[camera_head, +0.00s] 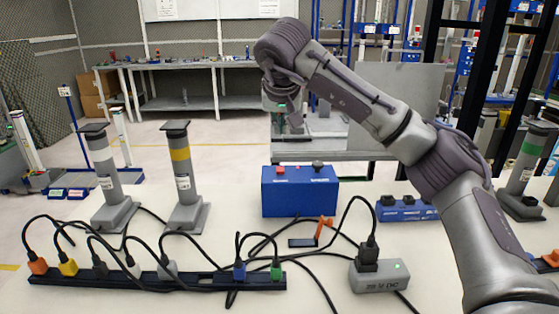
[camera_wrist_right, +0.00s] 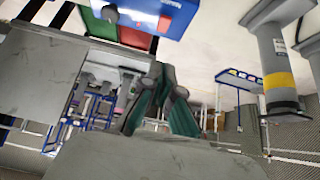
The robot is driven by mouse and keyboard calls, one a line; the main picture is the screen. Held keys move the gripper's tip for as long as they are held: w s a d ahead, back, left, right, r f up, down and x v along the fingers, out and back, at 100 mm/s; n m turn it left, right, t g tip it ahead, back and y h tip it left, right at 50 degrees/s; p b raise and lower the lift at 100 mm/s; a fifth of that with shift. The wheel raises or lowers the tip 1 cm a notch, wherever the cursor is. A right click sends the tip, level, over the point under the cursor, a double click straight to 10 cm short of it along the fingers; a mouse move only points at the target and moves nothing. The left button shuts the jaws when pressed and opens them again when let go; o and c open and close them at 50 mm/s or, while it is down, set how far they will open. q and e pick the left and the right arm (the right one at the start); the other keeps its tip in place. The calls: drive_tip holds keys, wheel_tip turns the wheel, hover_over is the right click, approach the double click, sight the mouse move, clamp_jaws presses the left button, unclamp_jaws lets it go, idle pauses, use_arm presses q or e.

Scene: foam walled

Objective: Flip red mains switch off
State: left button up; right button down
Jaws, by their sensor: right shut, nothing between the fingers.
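A blue box (camera_head: 300,193) stands on the table in the middle of the head view. A red switch (camera_head: 281,170) sits on its top at the left, and a dark knob (camera_head: 318,165) at the right. In the right wrist view, part of the blue box (camera_wrist_right: 185,8) shows at the top edge, with a red piece (camera_wrist_right: 165,22) on it. My right gripper (camera_head: 291,122) hangs above and behind the box, apart from the switch. Its fingers are shut and empty. My left gripper is not in view.
A black power strip (camera_head: 150,280) with several plugs and cables lies at the front left. Two grey posts (camera_head: 186,170) stand left of the box. A grey adapter (camera_head: 380,276) lies front right. A blue block (camera_head: 408,209) is to the right of the box.

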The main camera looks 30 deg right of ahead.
hover_over(279, 170)
drive_tip(key=f, duration=0.6)
drive_tip(key=f+b, duration=0.1)
drive_tip(key=f, duration=0.1)
drive_tip(key=shift+s+a+f, duration=0.1)
drive_tip(key=shift+s+f, duration=0.25)
drive_tip(key=shift+f, duration=0.05)
drive_tip(key=shift+s+a+f, duration=0.1)
drive_tip(key=shift+s+f, duration=0.05)
drive_tip(key=shift+f, duration=0.45)
drive_tip(key=shift+s+f, duration=0.1)
drive_tip(key=shift+f, duration=0.5)
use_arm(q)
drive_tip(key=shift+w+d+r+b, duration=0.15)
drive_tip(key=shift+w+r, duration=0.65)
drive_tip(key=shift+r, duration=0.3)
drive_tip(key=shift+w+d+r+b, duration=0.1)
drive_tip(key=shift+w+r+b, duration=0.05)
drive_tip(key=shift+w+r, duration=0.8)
use_arm(e)
drive_tip(key=shift+s+f, duration=0.1)
drive_tip(key=shift+f, duration=0.4)
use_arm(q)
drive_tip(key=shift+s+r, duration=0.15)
